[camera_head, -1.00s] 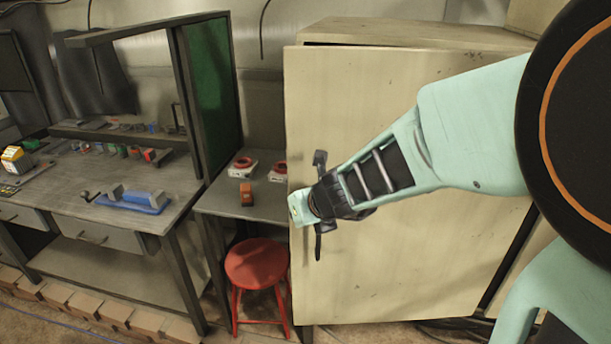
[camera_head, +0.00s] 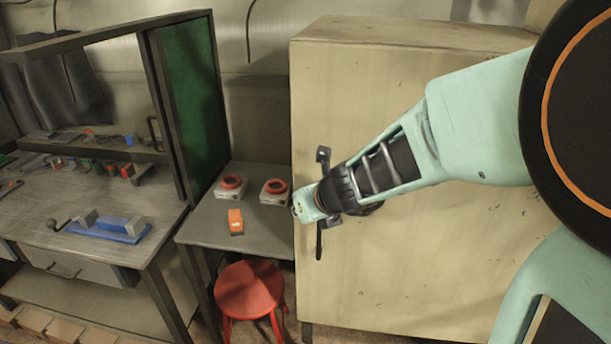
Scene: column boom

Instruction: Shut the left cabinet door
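The cabinet door (camera_head: 400,270) is a tall cream panel with its handle (camera_head: 319,240) near its left edge. It looks flush with the cabinet (camera_head: 420,32), with no gap seen along the top edge. The handle is a dark upright bar, partly covered by my arm's end. My gripper (camera_head: 322,190) is at the handle, close in front of the door's left edge. Its fingers are hard to tell from the dark handle, so I cannot see whether they are open or shut on it. My arm covers much of the door's right side.
A red stool (camera_head: 249,288) stands left of the cabinet, below a grey side table (camera_head: 215,220) that holds an orange box (camera_head: 236,221) and two red-topped devices. A workbench (camera_head: 100,200) with a blue vise (camera_head: 110,228) is further left.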

